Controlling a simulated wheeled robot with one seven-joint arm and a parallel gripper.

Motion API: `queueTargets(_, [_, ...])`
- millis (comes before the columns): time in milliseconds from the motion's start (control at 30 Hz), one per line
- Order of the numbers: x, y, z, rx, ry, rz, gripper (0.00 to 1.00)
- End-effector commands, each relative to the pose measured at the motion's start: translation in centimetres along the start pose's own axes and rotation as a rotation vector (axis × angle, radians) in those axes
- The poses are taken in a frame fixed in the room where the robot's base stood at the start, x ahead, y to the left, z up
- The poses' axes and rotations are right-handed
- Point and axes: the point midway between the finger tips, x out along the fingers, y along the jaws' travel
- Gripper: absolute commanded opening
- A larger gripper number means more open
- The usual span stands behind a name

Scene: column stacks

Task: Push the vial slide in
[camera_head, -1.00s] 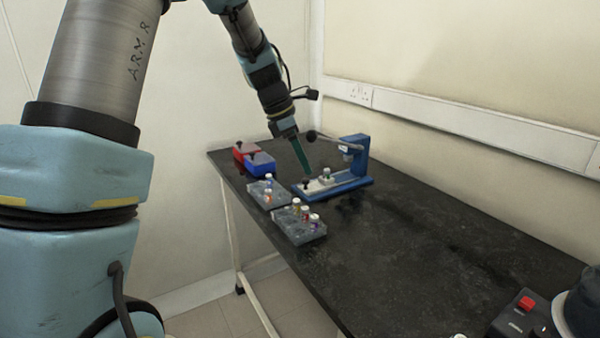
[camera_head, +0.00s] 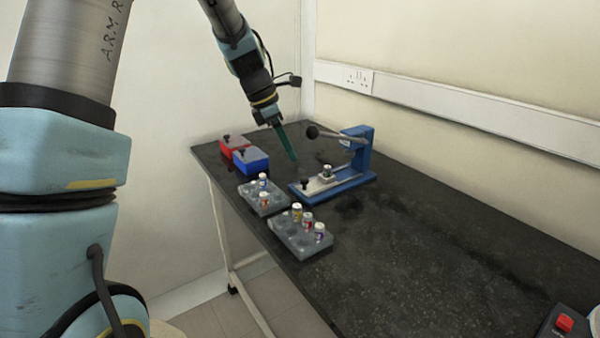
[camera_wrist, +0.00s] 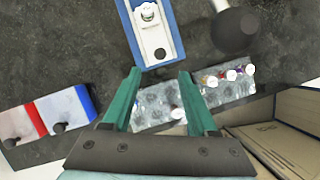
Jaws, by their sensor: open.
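The blue press (camera_head: 358,158) stands on the black table with its lever, ending in a black ball knob (camera_head: 312,132), sticking out to the left. Its pale vial slide (camera_head: 318,185) lies on the blue base, with a small black knob (camera_head: 305,182) at the near left end and a vial (camera_head: 327,171) seated on it. The slide also shows at the top of the wrist view (camera_wrist: 152,35). My gripper (camera_head: 292,157) has green fingers and hangs above the table to the left of the press, apart from the slide. In the wrist view the fingers (camera_wrist: 160,80) are spread with nothing between them.
Two grey racks with capped vials, one (camera_head: 252,196) nearer the boxes and one (camera_head: 290,240) nearer the front, stand left of the press. A red box (camera_head: 230,143) and a blue box (camera_head: 248,162) stand behind. The table's right side is mostly clear.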

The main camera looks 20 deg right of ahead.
Motion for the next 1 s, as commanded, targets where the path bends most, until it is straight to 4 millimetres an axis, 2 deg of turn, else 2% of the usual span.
queueTargets(300, [5.9,-0.1,0.0,-0.001,0.001,-0.005,0.59])
queueTargets(500, [8.4,-0.1,0.0,0.000,0.000,-0.002,0.59])
queueTargets(667, [9.2,-0.1,0.0,0.000,0.000,-0.001,0.59])
queueTargets(900, [9.3,0.0,0.0,0.000,0.000,0.000,0.59])
queueTargets(1000, [9.3,0.0,0.0,0.000,0.000,0.000,0.50])
